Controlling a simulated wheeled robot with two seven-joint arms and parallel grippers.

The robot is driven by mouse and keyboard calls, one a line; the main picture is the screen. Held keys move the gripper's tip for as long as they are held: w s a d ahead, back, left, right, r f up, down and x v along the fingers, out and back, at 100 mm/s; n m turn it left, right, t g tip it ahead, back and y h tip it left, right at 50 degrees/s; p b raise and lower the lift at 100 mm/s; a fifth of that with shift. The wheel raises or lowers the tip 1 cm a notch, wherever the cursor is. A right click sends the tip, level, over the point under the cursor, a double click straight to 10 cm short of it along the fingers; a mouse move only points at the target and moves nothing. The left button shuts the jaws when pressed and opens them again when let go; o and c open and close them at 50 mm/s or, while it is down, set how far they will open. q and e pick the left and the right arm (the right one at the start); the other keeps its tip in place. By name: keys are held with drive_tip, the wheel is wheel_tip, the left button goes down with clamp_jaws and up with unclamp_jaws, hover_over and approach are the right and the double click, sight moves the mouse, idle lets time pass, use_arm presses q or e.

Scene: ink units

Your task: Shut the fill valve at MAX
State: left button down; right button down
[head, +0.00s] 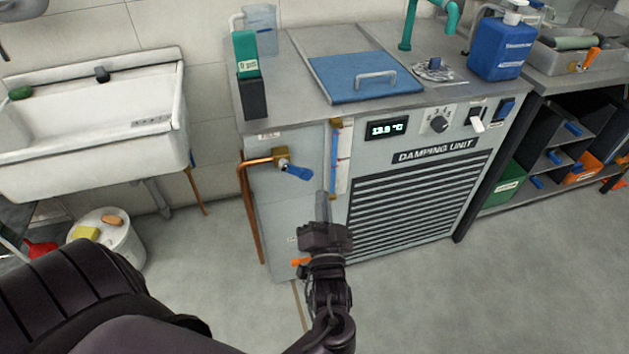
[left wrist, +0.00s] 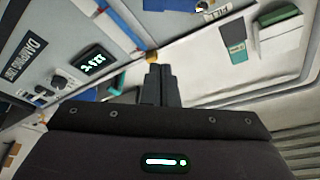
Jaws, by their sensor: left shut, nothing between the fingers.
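The fill valve has a blue lever (head: 296,171) on a brass body at the end of a copper pipe (head: 243,200), on the damping unit's left front. The lever points right and slightly down, roughly in line with the pipe's short top run. A sight tube (head: 333,165) with a blue column and a pale scale stands right of it; its exact level and MAX mark are unreadable. My left gripper (head: 321,197) is shut and empty, below and right of the lever, apart from it. In the left wrist view its fingers (left wrist: 160,84) are together. My right gripper is out of view.
The damping unit's display (head: 387,129) reads about 13.9 °C, with a knob (head: 439,124) beside it. A blue lid (head: 365,83) covers the top tank. A sink (head: 90,120) and white bucket (head: 112,238) stand left. The floor ahead of the unit is clear.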

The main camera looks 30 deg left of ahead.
use_arm(q)
wheel_tip(320, 180, up, 3)
hover_over(309, 176)
drive_tip(key=d, duration=0.3)
drive_tip(key=f, duration=0.1)
drive_tip(key=s+a+f, duration=0.1)
drive_tip(key=f, duration=0.1)
drive_tip(key=shift+s+a, duration=0.1)
drive_tip(key=shift+a, duration=0.1)
drive_tip(key=shift+s+a+f, duration=0.15)
drive_tip(key=shift+s+f, duration=0.1)
drive_tip(key=shift+f, duration=0.05)
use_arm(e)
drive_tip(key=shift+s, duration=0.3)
